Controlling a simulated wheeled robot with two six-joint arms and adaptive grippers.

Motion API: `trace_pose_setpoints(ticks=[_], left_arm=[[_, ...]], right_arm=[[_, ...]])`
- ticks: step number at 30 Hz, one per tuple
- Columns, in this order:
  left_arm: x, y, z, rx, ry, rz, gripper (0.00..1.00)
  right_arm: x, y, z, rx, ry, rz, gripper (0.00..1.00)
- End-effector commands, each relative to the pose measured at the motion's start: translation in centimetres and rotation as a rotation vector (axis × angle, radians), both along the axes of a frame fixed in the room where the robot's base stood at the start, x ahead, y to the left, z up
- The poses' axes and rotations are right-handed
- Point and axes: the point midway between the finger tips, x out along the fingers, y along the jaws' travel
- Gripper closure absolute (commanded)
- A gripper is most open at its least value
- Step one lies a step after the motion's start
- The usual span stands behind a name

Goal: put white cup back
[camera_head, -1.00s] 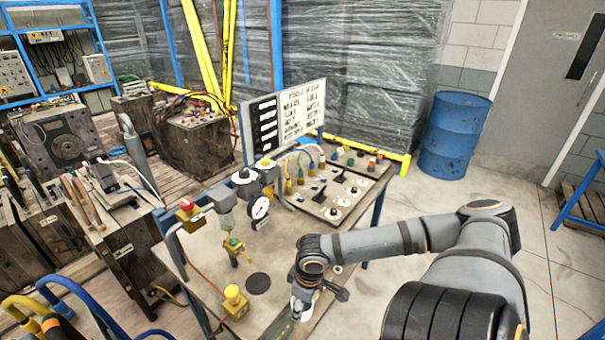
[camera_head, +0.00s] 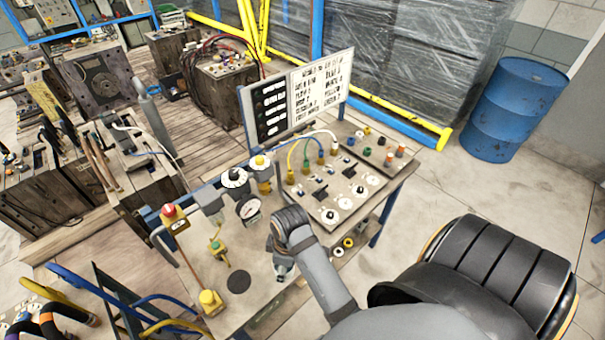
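My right arm comes in from the lower right, and its gripper (camera_head: 282,268) points down over the front part of the bench (camera_head: 262,306). The wrist hides most of the fingers, so I cannot tell whether they are open or shut. A small pale patch shows at the fingertips; I cannot tell if it is the white cup. No white cup shows clearly elsewhere. A dark round disc (camera_head: 238,282) lies flat on the bench, left of the gripper and apart from it. My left gripper is not in view.
A switch panel (camera_head: 335,185) and an upright labelled board (camera_head: 295,98) are behind. A blue drum (camera_head: 512,110) stands back right.

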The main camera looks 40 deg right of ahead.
Motion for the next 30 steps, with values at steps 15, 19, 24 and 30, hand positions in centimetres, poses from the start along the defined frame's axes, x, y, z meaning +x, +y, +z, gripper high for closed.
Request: trace_pose_setpoints(ticks=[15, 19, 24, 30], left_arm=[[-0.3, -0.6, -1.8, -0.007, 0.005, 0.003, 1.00], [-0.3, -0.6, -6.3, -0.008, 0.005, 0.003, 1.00], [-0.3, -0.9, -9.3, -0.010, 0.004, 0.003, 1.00], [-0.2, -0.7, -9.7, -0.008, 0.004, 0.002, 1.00]], right_arm=[[5.3, -5.7, -4.2, -0.010, -0.003, 0.004, 0.78], [7.1, -7.6, -7.1, -0.005, -0.004, 0.002, 0.79], [8.5, -9.1, -9.0, -0.003, -0.003, 0.003, 0.79], [9.0, -9.5, -9.1, -0.001, -0.001, 0.003, 0.79]])
